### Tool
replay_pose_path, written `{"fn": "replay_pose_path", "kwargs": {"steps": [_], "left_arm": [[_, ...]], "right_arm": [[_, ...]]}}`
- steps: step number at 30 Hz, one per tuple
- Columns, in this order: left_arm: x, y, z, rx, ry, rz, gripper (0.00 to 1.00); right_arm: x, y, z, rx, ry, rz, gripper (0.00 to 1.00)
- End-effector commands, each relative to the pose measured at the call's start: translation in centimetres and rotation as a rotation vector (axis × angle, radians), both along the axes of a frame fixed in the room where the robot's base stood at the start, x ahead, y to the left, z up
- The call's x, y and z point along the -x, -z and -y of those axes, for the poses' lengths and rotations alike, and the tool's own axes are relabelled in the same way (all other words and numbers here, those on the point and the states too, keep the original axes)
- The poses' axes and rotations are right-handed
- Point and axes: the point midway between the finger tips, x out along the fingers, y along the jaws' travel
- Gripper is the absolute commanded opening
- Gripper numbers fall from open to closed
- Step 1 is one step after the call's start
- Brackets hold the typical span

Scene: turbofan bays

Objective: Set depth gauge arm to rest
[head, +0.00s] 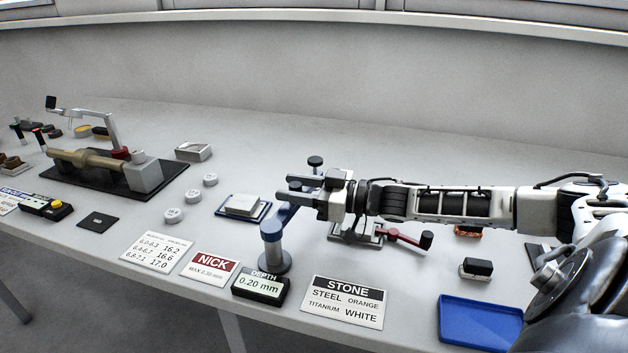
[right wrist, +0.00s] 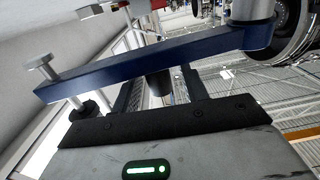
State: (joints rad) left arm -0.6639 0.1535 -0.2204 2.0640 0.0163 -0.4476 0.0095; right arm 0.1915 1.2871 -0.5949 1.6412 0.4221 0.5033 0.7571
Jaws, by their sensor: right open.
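The depth gauge has a grey post (head: 275,250) on a round base, with a blue arm (head: 280,218) at its top. The blue arm (right wrist: 150,65) runs across the right wrist view, with a metal knob and a dark round tip at its left end and the post at its right. My right gripper (head: 284,190) is open over the blue arm and hides its middle in the head view. The bar crosses just past the fingers; contact is unclear. The depth display (head: 260,285) reads 0.20 mm. My left gripper is not in view.
A white block on a blue mat (head: 228,213) lies left of the post. A red-handled clamp (head: 405,237) is under my right forearm. The STONE card (head: 343,302), NICK card (head: 210,267) and blue tray (head: 478,325) lie near the front edge. The table behind is clear.

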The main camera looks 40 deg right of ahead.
Motion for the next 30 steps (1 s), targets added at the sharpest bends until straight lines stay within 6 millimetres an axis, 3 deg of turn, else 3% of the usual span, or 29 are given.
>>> {"fn": "replay_pose_path", "kwargs": {"steps": [8, 24, 30], "left_arm": [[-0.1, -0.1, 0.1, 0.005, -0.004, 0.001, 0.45], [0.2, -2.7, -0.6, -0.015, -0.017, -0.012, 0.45], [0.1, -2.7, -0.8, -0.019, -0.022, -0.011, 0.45]], "right_arm": [[2.5, 0.2, 1.6, 0.005, -0.001, -0.007, 0.44], [10.9, -0.4, 7.5, 0.005, 0.001, -0.004, 0.44], [12.6, -0.2, 8.8, 0.004, 0.001, 0.000, 0.44]]}}
